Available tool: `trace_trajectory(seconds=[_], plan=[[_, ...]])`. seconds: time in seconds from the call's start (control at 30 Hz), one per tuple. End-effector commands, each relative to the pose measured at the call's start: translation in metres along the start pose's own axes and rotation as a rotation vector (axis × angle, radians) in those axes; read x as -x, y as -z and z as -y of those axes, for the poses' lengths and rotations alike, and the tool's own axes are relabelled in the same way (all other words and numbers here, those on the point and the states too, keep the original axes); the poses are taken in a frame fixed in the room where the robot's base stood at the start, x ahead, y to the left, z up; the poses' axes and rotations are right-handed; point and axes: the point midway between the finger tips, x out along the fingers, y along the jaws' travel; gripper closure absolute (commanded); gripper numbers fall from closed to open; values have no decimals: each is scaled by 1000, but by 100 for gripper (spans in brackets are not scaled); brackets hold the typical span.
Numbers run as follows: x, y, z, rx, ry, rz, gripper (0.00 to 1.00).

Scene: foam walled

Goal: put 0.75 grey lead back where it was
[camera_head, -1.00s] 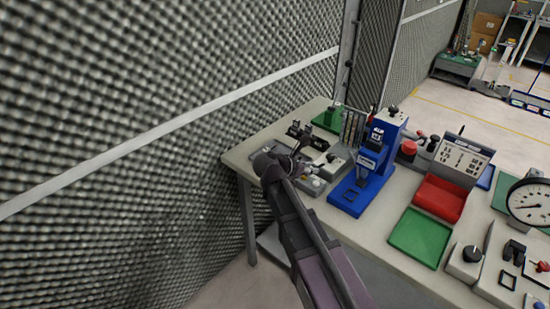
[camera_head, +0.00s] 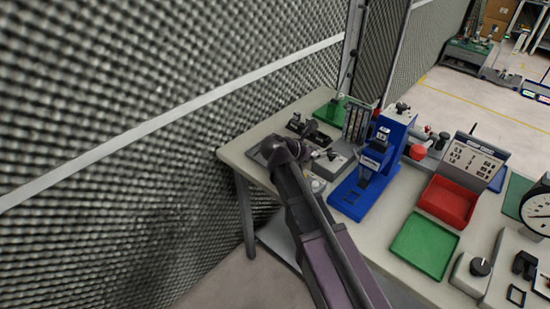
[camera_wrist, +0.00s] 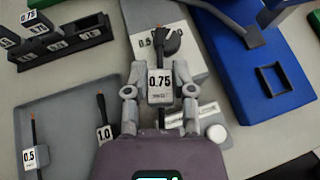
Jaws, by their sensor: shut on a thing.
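My gripper (camera_wrist: 159,98) is shut on the 0.75 grey lead (camera_wrist: 159,82), a grey block with a white label, in the wrist view. In the head view my arm reaches over the table's far left end, and its own wrist hides the held lead. A black rack (camera_wrist: 64,46) with grey labelled blocks in it lies upper left in the wrist view; one bay near its right end looks empty. The rack also shows in the head view (camera_head: 310,134). A grey tray (camera_wrist: 65,115) left of my gripper bears a 0.5 lead (camera_wrist: 30,157) and a 1.0 lead (camera_wrist: 103,128).
A light grey box with a black knob (camera_wrist: 172,42) lies just beyond the held lead. A blue press (camera_head: 372,165) stands to the right. Further right are a green tray (camera_head: 424,246) and a red bin (camera_head: 448,201).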

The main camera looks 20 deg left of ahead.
Motion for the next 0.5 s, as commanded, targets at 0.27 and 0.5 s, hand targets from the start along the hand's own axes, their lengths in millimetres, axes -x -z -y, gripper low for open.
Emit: trace_trajectory(seconds=[0.27,0.5], plan=[[10,5,-6,8,-15,0,100],[19,6,-24,23,-44,0,100]])
